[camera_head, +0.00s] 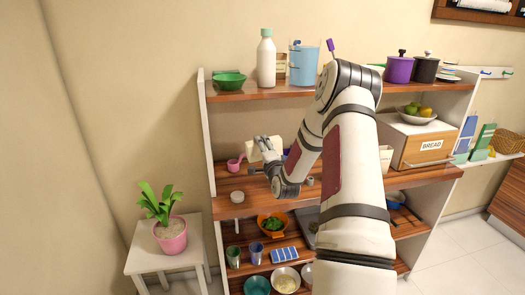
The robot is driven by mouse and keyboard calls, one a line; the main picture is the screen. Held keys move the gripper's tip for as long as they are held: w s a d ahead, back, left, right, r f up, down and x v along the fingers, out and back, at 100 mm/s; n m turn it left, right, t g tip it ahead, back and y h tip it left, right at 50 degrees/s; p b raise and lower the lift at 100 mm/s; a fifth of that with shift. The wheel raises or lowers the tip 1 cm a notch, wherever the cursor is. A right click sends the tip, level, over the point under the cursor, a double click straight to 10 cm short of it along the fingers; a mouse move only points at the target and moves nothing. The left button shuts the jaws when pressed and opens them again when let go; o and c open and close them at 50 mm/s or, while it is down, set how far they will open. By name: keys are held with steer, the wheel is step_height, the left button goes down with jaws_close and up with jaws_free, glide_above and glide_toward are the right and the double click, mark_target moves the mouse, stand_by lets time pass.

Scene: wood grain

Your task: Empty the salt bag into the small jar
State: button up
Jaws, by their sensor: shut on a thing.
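My gripper (262,160) is over the middle shelf, at the end of my arm. It is shut on a cream-coloured bag (252,151), which I take for the salt bag. The bag is held up near the back of the shelf. Its opening and label cannot be made out. A small round whitish jar (237,197) stands at the shelf's front left, below and left of the gripper. It is too small to see inside. A small grey item (310,181) stands right of the gripper, partly by my arm; I cannot tell what it is.
A pink cup or scoop (234,163) sits on the middle shelf (222,184) left of the bag. A bread box (416,147) is at right. The upper shelf holds a white bottle (266,60) and a blue container (303,66). My arm hides the shelf's middle.

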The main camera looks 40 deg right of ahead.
steer(key=shift+s+d+r+p, duration=0.1)
steer(key=shift+r+p, duration=0.1)
steer(key=shift+p, duration=0.15)
steer(key=n, duration=0.3)
steer(key=shift+w+a+r, duration=0.25)
steer(key=shift+a+r, duration=0.05)
steer(key=shift+a, duration=0.1)
steer(key=shift+n, duration=0.3)
steer(key=n, duration=0.2)
steer(key=r+n, duration=0.1)
steer(key=shift+s+d+r+n, duration=0.1)
steer(key=shift+d+n, duration=0.05)
steer(key=shift+n, duration=0.25)
